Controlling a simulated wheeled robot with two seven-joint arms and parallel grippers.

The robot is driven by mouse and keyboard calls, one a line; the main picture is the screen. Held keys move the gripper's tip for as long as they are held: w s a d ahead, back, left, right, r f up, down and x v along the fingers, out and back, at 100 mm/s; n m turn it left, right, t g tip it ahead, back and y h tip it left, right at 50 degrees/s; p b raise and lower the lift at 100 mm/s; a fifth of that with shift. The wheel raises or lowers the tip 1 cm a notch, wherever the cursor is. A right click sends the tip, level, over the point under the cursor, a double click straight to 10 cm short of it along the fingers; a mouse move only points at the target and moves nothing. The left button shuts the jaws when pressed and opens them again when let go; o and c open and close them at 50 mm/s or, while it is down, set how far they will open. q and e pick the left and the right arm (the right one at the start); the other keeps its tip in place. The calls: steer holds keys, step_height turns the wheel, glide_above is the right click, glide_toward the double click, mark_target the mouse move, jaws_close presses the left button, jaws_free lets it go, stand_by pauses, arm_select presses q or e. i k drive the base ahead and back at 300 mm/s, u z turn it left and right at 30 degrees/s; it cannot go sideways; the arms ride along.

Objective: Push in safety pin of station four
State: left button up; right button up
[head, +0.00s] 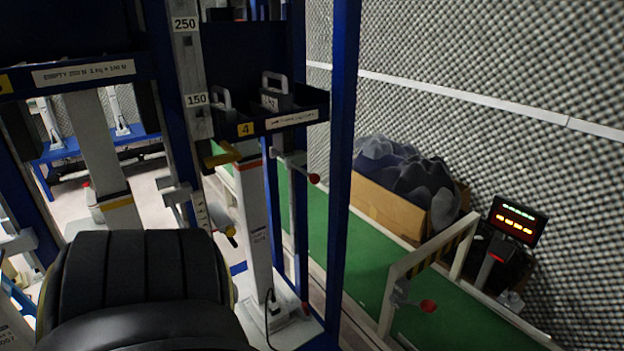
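Station four is marked by a yellow "4" label (245,129) on the front of a dark tray (318,108) in a blue frame. Below the label, a yellow bar (224,156) sticks out to the left beside the upright scale post. A lever with a red ball knob (314,178) sits right of the white column (254,215). A grey cylindrical part with a yellowish end (222,222) shows lower left of it. I cannot tell which of these is the safety pin, or whether it is in or out. Neither of my grippers can be made out.
A large black ribbed shape (140,265) fills the lower left and hides what is behind it. A blue post (343,150) stands right of the station. Beyond lie a green walkway (365,255), a white barrier with a red knob (428,306) and a lit display (518,220).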

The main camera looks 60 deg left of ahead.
mark_target(315, 178)
steer(key=k, duration=0.5)
steer(key=u, duration=0.7)
